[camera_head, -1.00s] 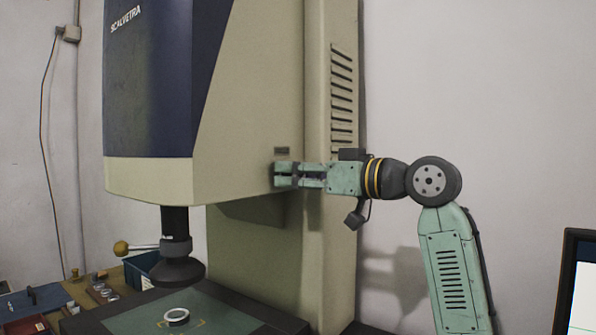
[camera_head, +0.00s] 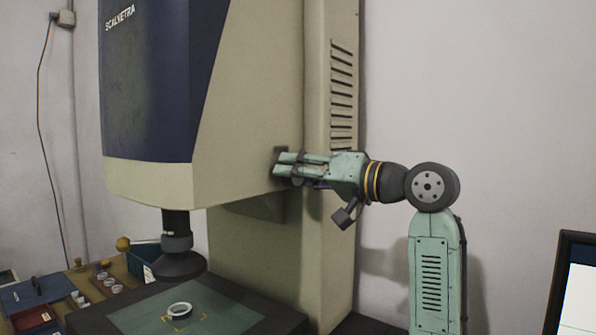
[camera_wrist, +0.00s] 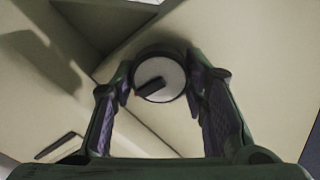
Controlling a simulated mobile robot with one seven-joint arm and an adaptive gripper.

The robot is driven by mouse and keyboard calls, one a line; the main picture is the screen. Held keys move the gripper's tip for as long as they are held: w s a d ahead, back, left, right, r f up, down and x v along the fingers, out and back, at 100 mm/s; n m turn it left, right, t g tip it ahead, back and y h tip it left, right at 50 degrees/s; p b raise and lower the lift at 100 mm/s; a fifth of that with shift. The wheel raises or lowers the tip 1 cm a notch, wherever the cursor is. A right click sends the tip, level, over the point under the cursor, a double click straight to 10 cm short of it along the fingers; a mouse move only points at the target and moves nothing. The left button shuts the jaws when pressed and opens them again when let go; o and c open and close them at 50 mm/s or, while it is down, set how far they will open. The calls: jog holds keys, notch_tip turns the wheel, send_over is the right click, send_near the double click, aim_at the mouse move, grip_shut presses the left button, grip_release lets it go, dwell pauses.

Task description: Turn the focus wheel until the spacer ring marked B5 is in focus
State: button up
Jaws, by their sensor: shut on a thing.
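The focus wheel (camera_wrist: 172,76) shows in the wrist view as a dark-rimmed round knob with a pale face and a dark bar on it. My gripper (camera_wrist: 163,84) is shut on it, one finger on each side. In the head view my gripper (camera_head: 279,164) is at the lower side of the machine's housing, and its fingers hide most of the wheel. A pale ring (camera_head: 179,310) lies on the stage (camera_head: 225,305) under the dark lens (camera_head: 179,264). Any marking on the ring is too small to read.
The tall measuring machine (camera_head: 250,110) fills the middle. A monitor (camera_head: 580,290) is cut off at the right edge, its readout not legible. Several small rings and trays lie on a bench (camera_head: 85,280) at the left. The wall behind my arm is clear.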

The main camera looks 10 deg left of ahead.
dwell(0.4)
jog(key=o, duration=1.1)
jog(key=shift+o, duration=0.2)
jog(key=v, duration=1.2)
